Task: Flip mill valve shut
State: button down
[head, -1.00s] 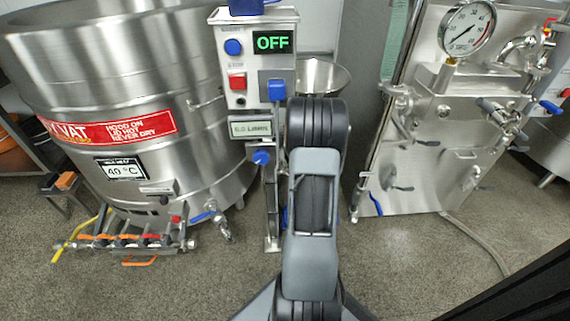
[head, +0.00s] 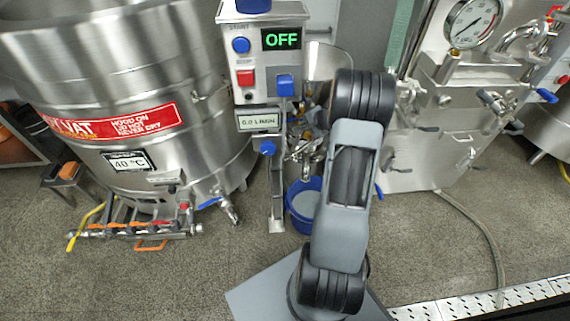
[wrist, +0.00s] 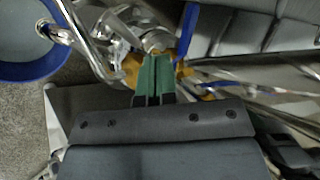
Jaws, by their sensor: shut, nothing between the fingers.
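The mill stands in the middle of the head view, with a grey control box (head: 265,60) whose display reads OFF. Below it, metal pipework (head: 302,150) shows partly behind my arm. In the wrist view, my gripper (wrist: 156,62) is shut and empty, its green fingertips together at shiny pipework with a brass-coloured part. A blue lever (wrist: 188,33) stands just right of the fingertips; it looks like a valve handle, and I cannot tell whether they touch it. My gripper is hidden behind my arm in the head view.
A blue bucket (head: 291,203) stands on the floor below the pipework; it also shows in the wrist view (wrist: 43,73). A steel vat (head: 150,75) stands at left, a steel machine with a gauge (head: 472,22) at right. Grey floor is clear in front.

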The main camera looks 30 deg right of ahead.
jog(key=p+v, duration=0.2)
jog(key=v, duration=0.5)
jog(key=s+a+r+n+g, duration=0.1)
jog(key=s+a+n+g, duration=0.1)
jog(key=a, duration=0.5)
jog(key=s+a+r+n+g+b, duration=0.1)
jog(key=s+a+n+g, duration=0.2)
jog(key=s+a, duration=0.4)
jog(key=s+a+r+n+g+h, duration=0.1)
jog(key=s+a+n+g, duration=0.1)
jog(key=s+a+n, duration=0.3)
jog(key=shift+a+r+g, duration=0.4)
jog(key=shift+a, duration=1)
jog(key=s+a+r+n+t+p, duration=0.1)
jog(key=a+r+n+p, duration=0.1)
jog(key=r+p, duration=1.2)
jog(key=s+a+r+n+t+h+p, duration=0.1)
jog(key=a+r+p, duration=0.4)
jog(key=r+p, duration=0.9)
notch_tip(320, 180, up, 7)
jog(key=shift+s+f+n, duration=0.1)
jog(key=shift+s+n, duration=0.65)
jog(key=shift+n, duration=0.25)
